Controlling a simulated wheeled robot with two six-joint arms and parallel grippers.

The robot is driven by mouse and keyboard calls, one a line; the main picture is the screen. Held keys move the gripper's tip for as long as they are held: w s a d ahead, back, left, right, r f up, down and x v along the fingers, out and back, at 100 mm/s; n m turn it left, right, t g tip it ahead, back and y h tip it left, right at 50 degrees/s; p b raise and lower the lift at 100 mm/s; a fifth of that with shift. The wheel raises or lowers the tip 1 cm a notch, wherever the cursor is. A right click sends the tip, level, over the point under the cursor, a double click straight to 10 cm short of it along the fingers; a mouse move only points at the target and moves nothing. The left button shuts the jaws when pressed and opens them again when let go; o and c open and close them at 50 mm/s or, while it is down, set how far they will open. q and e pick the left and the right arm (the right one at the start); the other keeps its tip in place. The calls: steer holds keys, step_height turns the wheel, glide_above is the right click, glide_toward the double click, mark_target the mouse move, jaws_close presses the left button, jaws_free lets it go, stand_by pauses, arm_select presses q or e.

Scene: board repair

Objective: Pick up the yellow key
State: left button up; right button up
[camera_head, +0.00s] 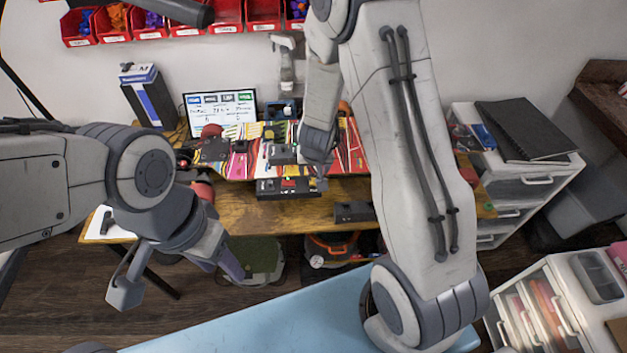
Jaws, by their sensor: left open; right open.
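I cannot make out a yellow key for certain in the head view; it is too small or hidden. A colourful skateboard (239,167) lies across the wooden workbench (245,212), with dark parts on it. My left gripper (180,283) is open and empty, its fingers spread low in front of the bench's left side, apart from the bench. My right gripper (312,163) is over the skateboard's middle, close to the dark parts there. Its fingers are small and partly hidden by my own arm, and I see nothing held in it.
A dark box with red pieces (287,187) sits at the board's near edge. A screen (221,112) and a blue-white box (148,96) stand behind. Red bins (186,26) hang on the wall. White drawers (520,184) stand right. A blue surface (290,322) is in front.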

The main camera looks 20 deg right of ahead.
mark_target(314, 178)
steer(key=shift+b+x, duration=0.35)
steer(key=shift+x, duration=0.9)
steer(key=x, duration=0.3)
steer(key=b+x, duration=0.1)
steer(key=shift+s+f, duration=0.2)
steer(key=shift+f, duration=0.05)
jaws_close()
